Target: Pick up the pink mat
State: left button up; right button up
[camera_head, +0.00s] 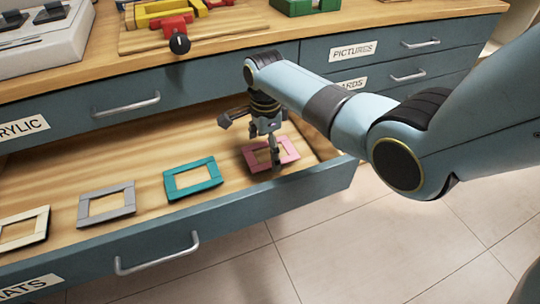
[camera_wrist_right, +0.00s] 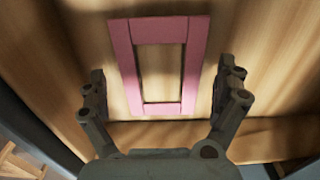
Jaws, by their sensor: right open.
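The pink mat (camera_head: 288,150) is a small rectangular frame with an open middle. It lies flat at the right end of the open drawer (camera_head: 330,178). My right gripper (camera_head: 274,158) is over the mat in the head view, pointing down, and covers part of it. In the right wrist view the pink mat (camera_wrist_right: 122,50) lies ahead of the right gripper (camera_wrist_right: 163,80), whose fingers are spread on either side of the mat's near part. The gripper is open and empty. I cannot tell its exact height above the mat. My left gripper is not in view.
A teal mat (camera_head: 170,185), a grey mat (camera_head: 85,211) and a cream mat (camera_head: 38,225) lie in a row left of the pink one. The drawer's front wall stands close beside the pink mat. Closed drawers and a worktop (camera_head: 240,48) with coloured frames are behind.

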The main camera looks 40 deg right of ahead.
jog(key=shift+f, duration=0.25)
dwell(0.7)
jog(key=shift+c, duration=0.4)
jog(key=c, duration=0.7)
